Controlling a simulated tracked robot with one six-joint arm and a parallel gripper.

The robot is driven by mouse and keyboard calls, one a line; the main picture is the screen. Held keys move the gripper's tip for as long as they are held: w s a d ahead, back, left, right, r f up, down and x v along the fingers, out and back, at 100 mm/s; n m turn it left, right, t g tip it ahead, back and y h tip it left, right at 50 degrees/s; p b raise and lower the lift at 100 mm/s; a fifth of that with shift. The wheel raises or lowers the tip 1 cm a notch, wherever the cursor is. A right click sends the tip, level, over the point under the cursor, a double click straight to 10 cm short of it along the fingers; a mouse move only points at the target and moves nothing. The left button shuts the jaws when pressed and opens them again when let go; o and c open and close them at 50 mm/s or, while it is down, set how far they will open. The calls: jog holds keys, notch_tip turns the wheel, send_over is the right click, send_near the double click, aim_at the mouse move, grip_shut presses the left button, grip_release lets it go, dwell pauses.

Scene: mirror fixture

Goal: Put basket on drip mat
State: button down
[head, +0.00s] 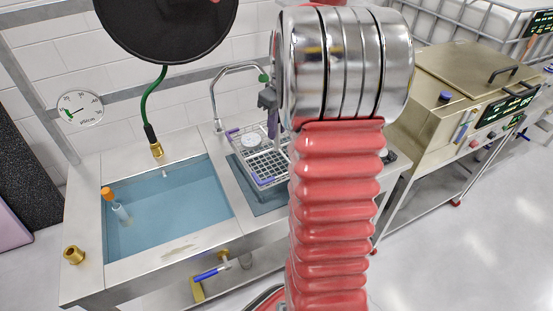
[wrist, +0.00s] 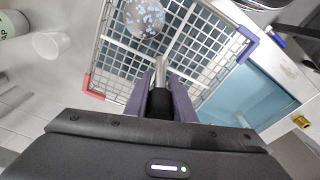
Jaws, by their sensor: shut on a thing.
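The wire basket (head: 262,166) with purple corner pieces is right of the sink in the head view. It also shows in the wrist view (wrist: 197,48), with a red corner at left and a round speckled thing (wrist: 145,18) in it. The blue-grey drip mat (head: 270,205) lies on the counter under and in front of the basket. I cannot tell whether the basket touches it. My red arm hides the right side.
A curved faucet (head: 222,92) stands behind. A brass fitting (head: 74,255) sits at the front left counter corner. A steel machine (head: 465,95) stands at right.

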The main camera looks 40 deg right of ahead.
aim_at(277, 147)
jog(key=shift+f, duration=2.65)
jog(key=shift+f, duration=1.85)
jog(key=c, duration=1.5)
grip_release()
jog(key=r, duration=0.4)
jog(key=s+r, duration=0.1)
jog(key=r, duration=0.7)
jog(key=shift+s+d, duration=0.1)
jog(key=shift+s, duration=0.15)
